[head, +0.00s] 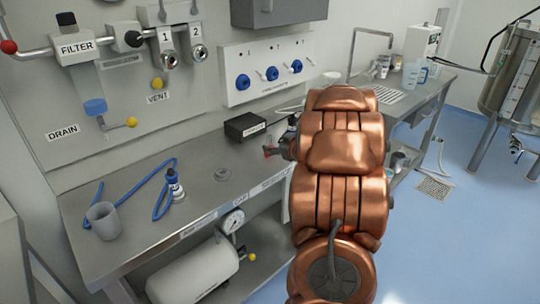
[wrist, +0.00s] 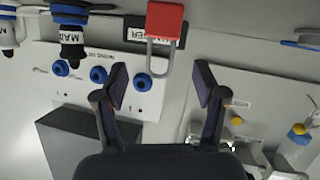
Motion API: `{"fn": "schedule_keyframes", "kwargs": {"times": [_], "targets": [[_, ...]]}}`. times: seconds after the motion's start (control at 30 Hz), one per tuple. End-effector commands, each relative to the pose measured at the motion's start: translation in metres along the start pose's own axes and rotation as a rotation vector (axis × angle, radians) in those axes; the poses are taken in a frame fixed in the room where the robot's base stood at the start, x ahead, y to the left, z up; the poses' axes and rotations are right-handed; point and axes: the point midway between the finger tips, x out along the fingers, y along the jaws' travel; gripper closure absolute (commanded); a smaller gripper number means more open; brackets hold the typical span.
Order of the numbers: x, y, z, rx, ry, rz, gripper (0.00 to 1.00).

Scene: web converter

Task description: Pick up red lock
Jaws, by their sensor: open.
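The red lock (wrist: 165,20) is at the top of the wrist view, its grey shackle pointing down in the picture. It lies beyond my fingertips, roughly in line with the gap between them. My gripper (wrist: 160,80) is open, with nothing between its two dark fingers. In the head view, my gripper (head: 277,150) is small and partly hidden by my copper-coloured arm, over the steel bench (head: 222,202). A small red spot by its tip may be the lock; it is too small to tell.
A black box (head: 246,126) stands on the bench near my gripper. A blue hose with a fitting (head: 174,184) and a grey cup (head: 103,220) are at the left. Blue-and-white bottles (wrist: 72,28) show beside the lock. The bench's middle is mostly clear.

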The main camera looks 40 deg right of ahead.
Motion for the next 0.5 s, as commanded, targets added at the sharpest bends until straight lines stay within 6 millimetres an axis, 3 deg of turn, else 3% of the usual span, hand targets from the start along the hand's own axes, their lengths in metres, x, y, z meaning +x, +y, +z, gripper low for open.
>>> {"fn": "schedule_keyframes", "kwargs": {"times": [0.03, 0.2, 0.5], "targets": [[0.0, 0.006, 0.015, 0.022, 0.033, -0.027, 0.29], [-0.007, 0.008, 0.033, 0.079, 0.145, -0.126, 0.29], [-0.011, 0.005, 0.036, 0.117, 0.221, -0.196, 0.29]]}}
